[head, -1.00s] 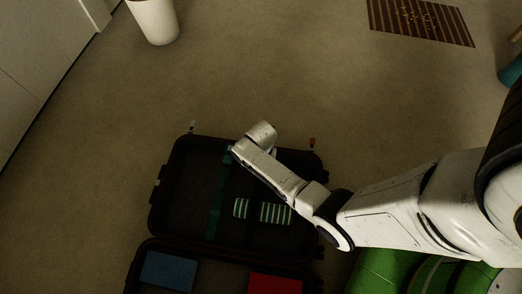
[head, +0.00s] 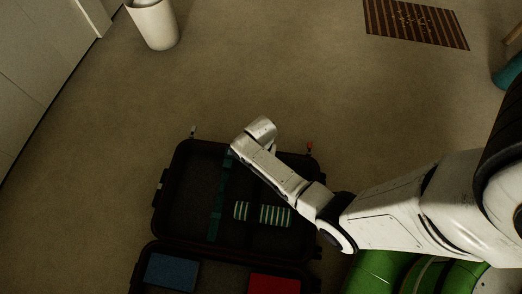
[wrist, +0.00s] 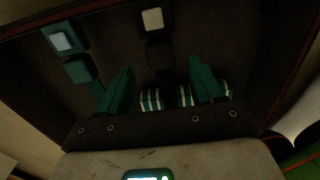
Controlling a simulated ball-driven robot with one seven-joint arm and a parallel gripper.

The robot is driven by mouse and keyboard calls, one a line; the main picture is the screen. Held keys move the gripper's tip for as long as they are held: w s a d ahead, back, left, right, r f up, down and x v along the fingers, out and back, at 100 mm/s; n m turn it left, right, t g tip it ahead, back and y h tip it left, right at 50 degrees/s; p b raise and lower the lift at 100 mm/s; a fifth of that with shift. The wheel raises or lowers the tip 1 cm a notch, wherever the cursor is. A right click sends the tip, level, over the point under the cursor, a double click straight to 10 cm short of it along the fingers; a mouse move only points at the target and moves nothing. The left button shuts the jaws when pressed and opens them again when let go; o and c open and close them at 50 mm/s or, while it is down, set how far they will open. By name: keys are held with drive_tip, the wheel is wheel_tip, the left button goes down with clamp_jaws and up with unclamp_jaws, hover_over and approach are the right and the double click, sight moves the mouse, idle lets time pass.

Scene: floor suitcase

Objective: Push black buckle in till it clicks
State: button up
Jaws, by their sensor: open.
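In the wrist view, a black buckle part with a pale square (wrist: 152,20) lies at the top middle. A second black piece (wrist: 160,55) lies just below it; the two look close, but I cannot tell whether they are joined. My gripper (wrist: 158,64) is open, its two teal fingers spread either side of the lower black piece, with nothing seen held. I cannot tell whether they touch it. In the head view, my arm hides the black buckle and fingers over the open suitcase (head: 172,190).
A teal buckle with a pale square (wrist: 63,40) and its lower part (wrist: 82,70) lie to the left. Striped rolls (head: 275,216) lie in the suitcase. A blue item (head: 172,270) and red item (head: 273,284) lie in the nearer half.

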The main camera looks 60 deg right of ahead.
wheel_tip(320, 180, up, 5)
drive_tip(key=shift+r+p, duration=0.15)
drive_tip(key=shift+p, duration=0.9)
drive_tip(key=shift+c, duration=0.7)
drive_tip(key=s+a+h, duration=0.1)
drive_tip(key=a, duration=0.1)
drive_tip(key=s+a+t+h, duration=0.1)
drive_tip(key=a, duration=0.1)
drive_tip(key=s+a+h, duration=0.1)
drive_tip(key=a, duration=0.2)
drive_tip(key=shift+s+h, duration=0.2)
drive_tip(key=shift+h, duration=0.2)
drive_tip(key=c, duration=0.7)
drive_tip(key=shift+a+t, duration=0.3)
drive_tip(key=shift+c, duration=1)
drive_tip(key=shift+d+f+b, duration=0.1)
drive_tip(key=shift+f+b, duration=0.25)
drive_tip(key=shift+b, duration=0.05)
drive_tip(key=shift+c, duration=0.6)
drive_tip(key=b+x, duration=0.5)
drive_tip(key=x, duration=0.4)
drive_tip(key=shift+d+b, duration=0.15)
drive_tip(key=shift+b, duration=0.15)
clamp_jaws()
